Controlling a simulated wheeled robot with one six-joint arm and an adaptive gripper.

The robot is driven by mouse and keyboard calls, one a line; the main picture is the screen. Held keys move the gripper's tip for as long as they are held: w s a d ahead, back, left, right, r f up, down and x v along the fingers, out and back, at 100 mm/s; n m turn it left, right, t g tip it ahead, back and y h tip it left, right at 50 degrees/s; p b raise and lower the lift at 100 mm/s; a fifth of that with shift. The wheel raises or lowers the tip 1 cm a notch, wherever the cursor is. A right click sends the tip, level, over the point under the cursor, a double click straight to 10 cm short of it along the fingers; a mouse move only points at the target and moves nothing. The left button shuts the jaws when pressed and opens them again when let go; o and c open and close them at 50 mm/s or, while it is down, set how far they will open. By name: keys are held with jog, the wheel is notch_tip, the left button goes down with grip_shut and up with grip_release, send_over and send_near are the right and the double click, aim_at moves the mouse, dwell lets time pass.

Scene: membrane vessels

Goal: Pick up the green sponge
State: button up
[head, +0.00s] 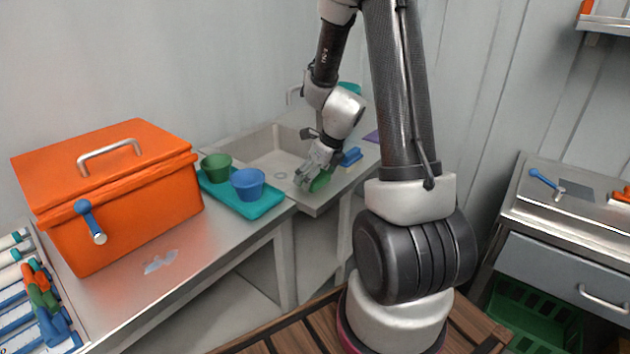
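The green sponge (321,182) lies at the front right edge of the sink, partly hidden by my gripper. My gripper (310,183) points down at it from above, with its fingers right at the sponge's left side in this view. The fingers overlap the sponge in the picture. I cannot tell whether they are touching it or closed on it.
A blue brush-like object (351,157) lies just right of my gripper. Left of the sink (262,150), a teal tray (258,208) holds a green cup (216,166) and a blue cup (247,184). A large orange box (120,215) stands farther left.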

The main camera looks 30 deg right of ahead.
jog(key=c, duration=0.9)
notch_tip(320, 180, up, 10)
jog(key=shift+r, duration=0.1)
jog(key=shift+o, duration=0.6)
jog(key=shift+c, duration=0.5)
